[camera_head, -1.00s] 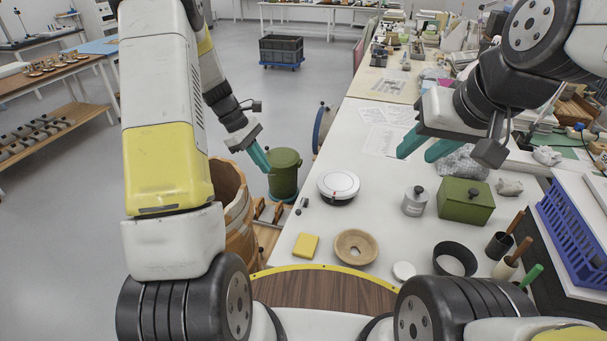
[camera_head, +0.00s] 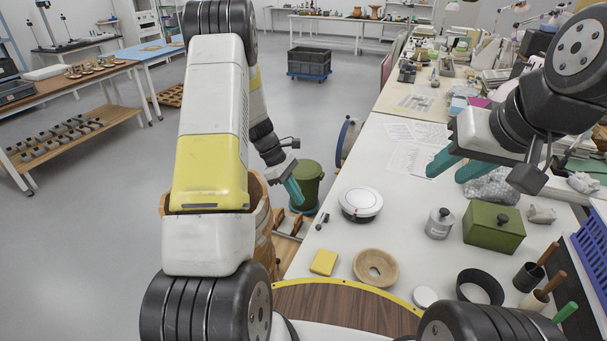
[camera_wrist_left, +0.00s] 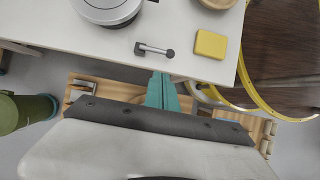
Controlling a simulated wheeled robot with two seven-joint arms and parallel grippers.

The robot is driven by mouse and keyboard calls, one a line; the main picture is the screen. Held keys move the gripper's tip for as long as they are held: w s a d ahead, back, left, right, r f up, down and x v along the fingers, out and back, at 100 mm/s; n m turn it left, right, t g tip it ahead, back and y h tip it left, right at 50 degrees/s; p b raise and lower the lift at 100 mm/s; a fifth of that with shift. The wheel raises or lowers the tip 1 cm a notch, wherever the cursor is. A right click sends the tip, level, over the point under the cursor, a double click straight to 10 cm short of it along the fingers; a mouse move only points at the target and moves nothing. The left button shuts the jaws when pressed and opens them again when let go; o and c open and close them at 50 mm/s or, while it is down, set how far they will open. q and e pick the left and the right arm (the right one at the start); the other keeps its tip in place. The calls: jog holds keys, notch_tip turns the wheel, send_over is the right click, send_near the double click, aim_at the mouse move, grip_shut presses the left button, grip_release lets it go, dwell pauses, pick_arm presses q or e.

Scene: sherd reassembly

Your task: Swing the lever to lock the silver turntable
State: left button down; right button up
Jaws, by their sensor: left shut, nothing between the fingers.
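The silver turntable (camera_head: 360,204) is a low round disc with a pale top and dark base, near the left edge of the white table. It shows partly at the top of the left wrist view (camera_wrist_left: 108,8). The lever (camera_head: 322,221), a small bar with a dark knob, lies beside it at the table edge. In the left wrist view the lever (camera_wrist_left: 155,49) points right. My left gripper (camera_head: 295,192) is shut and empty, off the table's left edge; its teal fingertips (camera_wrist_left: 162,80) appear just below the lever in the wrist view. My right gripper (camera_head: 458,169) is open and empty above the table.
The tabletop around the turntable is mostly clear.

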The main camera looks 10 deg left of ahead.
aim_at(322, 221)
pick_arm(q)
jog(key=shift+s+d+f, duration=0.2)
jog(key=shift+d+f, duration=0.7)
jog(key=shift+f, duration=0.05)
jog(key=shift+s+d+f, duration=0.15)
jog(key=shift+d+f, duration=0.7)
jog(key=shift+f, duration=0.1)
jog(key=shift+s+d+f, duration=0.2)
jog(key=shift+d+f, duration=0.7)
jog(key=shift+f, duration=0.05)
jog(key=shift+d, duration=0.1)
